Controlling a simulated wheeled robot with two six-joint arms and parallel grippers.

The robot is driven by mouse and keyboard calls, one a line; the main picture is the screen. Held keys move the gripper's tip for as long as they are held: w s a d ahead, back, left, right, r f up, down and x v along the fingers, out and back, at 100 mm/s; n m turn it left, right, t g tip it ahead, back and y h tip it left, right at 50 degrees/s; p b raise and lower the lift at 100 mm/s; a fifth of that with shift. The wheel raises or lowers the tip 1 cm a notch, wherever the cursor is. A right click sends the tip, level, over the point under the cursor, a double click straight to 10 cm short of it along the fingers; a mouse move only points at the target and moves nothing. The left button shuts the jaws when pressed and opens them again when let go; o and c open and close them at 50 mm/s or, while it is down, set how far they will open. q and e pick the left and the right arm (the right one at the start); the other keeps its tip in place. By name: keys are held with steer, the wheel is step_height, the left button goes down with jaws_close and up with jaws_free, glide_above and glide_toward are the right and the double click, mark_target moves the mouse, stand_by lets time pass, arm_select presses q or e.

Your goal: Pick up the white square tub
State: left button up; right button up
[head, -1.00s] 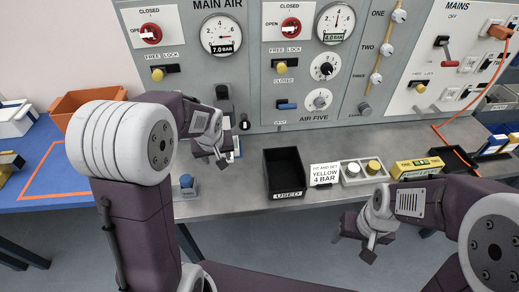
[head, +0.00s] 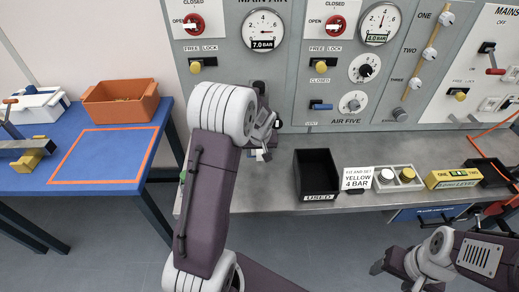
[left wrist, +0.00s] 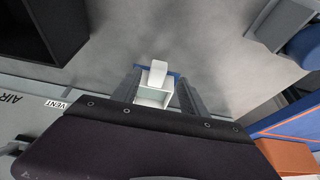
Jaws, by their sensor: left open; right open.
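A small pale, open square tub (left wrist: 153,97) with a white tab and a blue edge shows between the fingers of my left gripper (left wrist: 158,84) in the left wrist view. The fingers stand apart on either side of it; whether they touch it I cannot tell. In the head view my left gripper (head: 266,138) points down over the back of the grey bench, and a bit of white (head: 262,155) shows beside it, mostly hidden by the gripper and arm. My right gripper (head: 392,274) is open and empty, low in front of the bench.
A black USED bin (head: 318,195), a sign card (head: 358,179) and a grey holder with round caps (head: 411,184) stand right of my left gripper. The control panel (head: 290,100) rises behind. A blue table (head: 60,183) with an orange bin (head: 100,117) and white container (head: 38,116) is at left.

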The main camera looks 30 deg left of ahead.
mark_target(260, 156)
arm_select(q)
steer(key=x, duration=0.4)
steer(key=shift+s+d+f, duration=0.15)
steer(key=shift+d+f, duration=0.1)
steer(key=shift+d, duration=0.05)
steer(key=shift+w+a+f, duration=0.15)
steer(key=shift+w+f, duration=0.1)
steer(key=shift+f, duration=0.1)
steer(key=shift+s+r, duration=0.1)
steer(key=shift+c, duration=1.2)
jaws_close()
steer(key=shift+r, duration=1.55)
steer(key=shift+s+d+r, duration=0.15)
steer(key=shift+s+d, duration=0.05)
steer(key=s+d+b, duration=0.2)
steer(key=s+d, duration=0.1)
steer(key=s, duration=0.1)
steer(key=s+d+b, duration=0.2)
steer(key=s, duration=0.3)
steer(key=s+d+b, duration=0.1)
steer(key=s+d, duration=0.2)
steer(key=s, duration=0.2)
steer(key=shift+d+b, duration=0.35)
steer(key=shift+b, duration=0.05)
steer(key=shift+s+d, duration=0.2)
steer(key=shift+s, duration=0.25)
